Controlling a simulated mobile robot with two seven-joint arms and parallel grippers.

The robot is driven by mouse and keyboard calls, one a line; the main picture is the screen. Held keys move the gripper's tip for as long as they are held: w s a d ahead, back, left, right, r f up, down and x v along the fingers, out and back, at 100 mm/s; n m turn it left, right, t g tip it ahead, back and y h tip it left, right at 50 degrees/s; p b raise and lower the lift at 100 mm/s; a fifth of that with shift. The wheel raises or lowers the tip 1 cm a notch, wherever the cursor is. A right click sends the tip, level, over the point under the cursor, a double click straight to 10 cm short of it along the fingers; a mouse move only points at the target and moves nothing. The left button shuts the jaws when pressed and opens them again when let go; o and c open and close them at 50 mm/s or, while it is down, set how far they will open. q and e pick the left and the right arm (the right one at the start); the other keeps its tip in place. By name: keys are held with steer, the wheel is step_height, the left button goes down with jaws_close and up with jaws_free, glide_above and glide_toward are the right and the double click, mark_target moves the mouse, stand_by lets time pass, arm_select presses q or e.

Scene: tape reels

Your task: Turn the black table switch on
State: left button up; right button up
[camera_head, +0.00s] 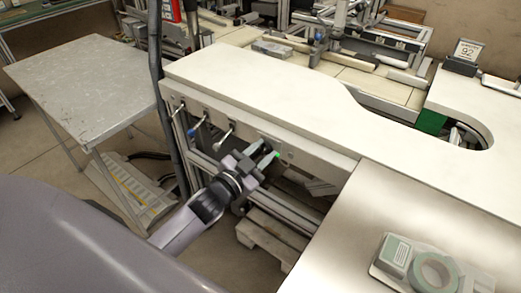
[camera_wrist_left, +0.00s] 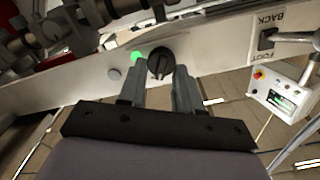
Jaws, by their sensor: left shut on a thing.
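The black table switch (camera_wrist_left: 160,60) is a round black knob on the white front panel of the table, in the left wrist view. My left gripper (camera_head: 268,153) is at the table's front panel. In the left wrist view its two grey fingers (camera_wrist_left: 159,74) stand on either side of the knob, shut on it. In the head view the gripper hides most of the switch. My right gripper is not in view.
The white table top (camera_head: 245,85) runs above the panel. Several lever handles, including a blue-tipped one (camera_head: 194,129), stick out left of my gripper. A lever by the BACK label (camera_wrist_left: 296,37) and a white control box (camera_wrist_left: 283,93) show right of the switch. A metal side table (camera_head: 85,82) stands left.

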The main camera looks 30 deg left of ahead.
arm_select(q)
steer(key=shift+m, duration=0.8)
steer(key=shift+d, duration=0.1)
steer(key=o, duration=1)
steer(key=shift+o, duration=0.2)
steer(key=shift+s, duration=0.1)
steer(key=s+a, duration=0.1)
steer(key=s, duration=0.6)
steer(key=shift+f, duration=0.1)
